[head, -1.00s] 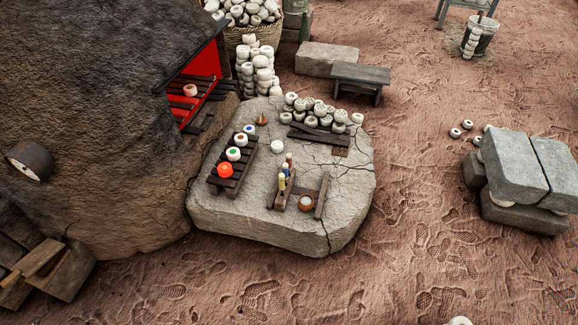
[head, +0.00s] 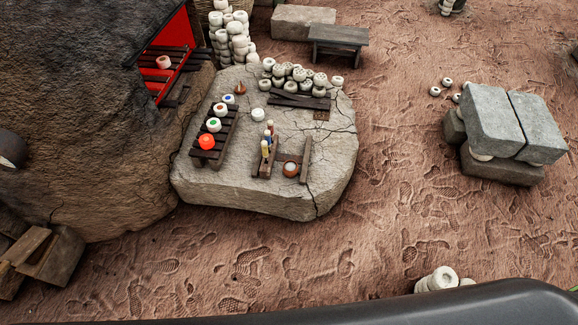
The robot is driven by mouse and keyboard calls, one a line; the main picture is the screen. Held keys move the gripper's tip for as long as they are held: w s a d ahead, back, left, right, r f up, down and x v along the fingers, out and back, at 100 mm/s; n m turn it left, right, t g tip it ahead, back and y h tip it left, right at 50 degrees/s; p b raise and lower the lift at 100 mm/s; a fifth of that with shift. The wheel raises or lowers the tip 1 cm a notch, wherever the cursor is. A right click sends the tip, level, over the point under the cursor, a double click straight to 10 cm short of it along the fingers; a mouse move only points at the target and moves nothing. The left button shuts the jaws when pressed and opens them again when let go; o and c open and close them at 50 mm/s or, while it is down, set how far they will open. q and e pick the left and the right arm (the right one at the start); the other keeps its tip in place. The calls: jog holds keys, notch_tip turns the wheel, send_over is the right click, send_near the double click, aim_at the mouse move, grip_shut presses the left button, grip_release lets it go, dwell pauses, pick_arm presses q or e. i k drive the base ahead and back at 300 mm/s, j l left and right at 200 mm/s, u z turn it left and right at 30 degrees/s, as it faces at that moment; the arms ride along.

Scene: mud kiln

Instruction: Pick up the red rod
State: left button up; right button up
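Several small rods with pale tops stand close together in a wooden holder (head: 304,160) on a flat stone slab (head: 240,199). The farthest one looks like the red rod (head: 271,128); its lower part is hidden by the nearer rods. A blue rod (head: 267,136) is just in front of it, and a yellow rod (head: 265,149) is nearest. They are small, so details are hard to tell. Neither of my grippers shows in the head view.
The kiln (head: 80,120) rises at left; stone blocks (head: 510,125) stand at right. Sandy ground between is open.

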aim_at(270, 123)
jog(key=i, duration=0.3)
jog(key=i+l+u, duration=0.3)
jog(key=i, duration=0.2)
jog(key=i+l+u, duration=0.3)
jog(key=i, duration=0.2)
jog(key=i+j, duration=0.05)
jog(key=j, duration=0.05)
